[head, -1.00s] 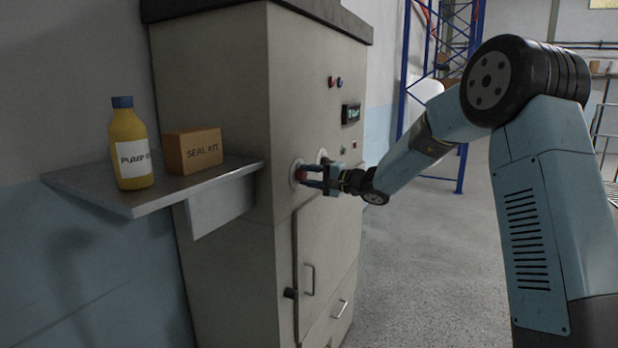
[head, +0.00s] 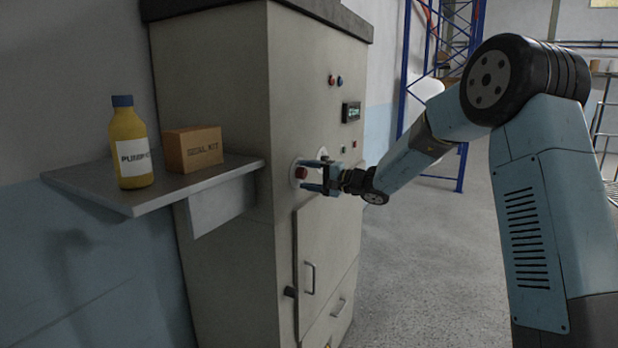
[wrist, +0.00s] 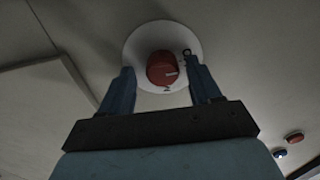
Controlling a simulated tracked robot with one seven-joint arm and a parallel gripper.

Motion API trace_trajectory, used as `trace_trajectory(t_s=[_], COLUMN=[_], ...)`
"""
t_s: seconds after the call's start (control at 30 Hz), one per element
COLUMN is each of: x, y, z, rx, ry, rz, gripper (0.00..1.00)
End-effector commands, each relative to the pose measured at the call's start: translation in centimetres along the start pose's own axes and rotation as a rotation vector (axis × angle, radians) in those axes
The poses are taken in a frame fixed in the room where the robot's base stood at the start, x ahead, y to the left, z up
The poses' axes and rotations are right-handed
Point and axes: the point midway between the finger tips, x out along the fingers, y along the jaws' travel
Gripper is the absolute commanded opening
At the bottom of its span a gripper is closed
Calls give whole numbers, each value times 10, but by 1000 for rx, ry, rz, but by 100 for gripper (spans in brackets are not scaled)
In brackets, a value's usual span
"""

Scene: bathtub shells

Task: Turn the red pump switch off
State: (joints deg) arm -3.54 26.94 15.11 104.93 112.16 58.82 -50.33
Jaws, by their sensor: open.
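The red pump switch (head: 300,172) is a round knob on a pale disc on the front of the grey cabinet (head: 315,235). In the wrist view the knob (wrist: 160,70) has a white mark on its right side, pointing right. Small dark marks sit on the disc at the right and below the knob, too small to read. My gripper (head: 303,175) is open at the knob, with one finger above and one below it in the head view. In the wrist view the fingers stand on either side of the knob with gaps.
A small display (head: 351,112) and several small lamps or buttons are on the cabinet front. A metal shelf (head: 85,190) at left holds a yellow bottle (head: 130,150) and a seal kit box (head: 193,149). The floor (head: 425,270) right of the cabinet is clear.

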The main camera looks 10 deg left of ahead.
Motion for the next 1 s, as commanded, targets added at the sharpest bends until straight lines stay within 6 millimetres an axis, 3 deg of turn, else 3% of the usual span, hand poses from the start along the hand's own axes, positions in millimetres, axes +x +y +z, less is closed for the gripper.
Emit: trace_trajectory(t_s=[0.27,0.7,1.0], x=[-15,-98,-133], y=[-1,0,1], z=[-1,-1,-1], rx=[-1,0,0], ry=[1,3,1], rz=[-1,1,0], gripper=[63,63,63])
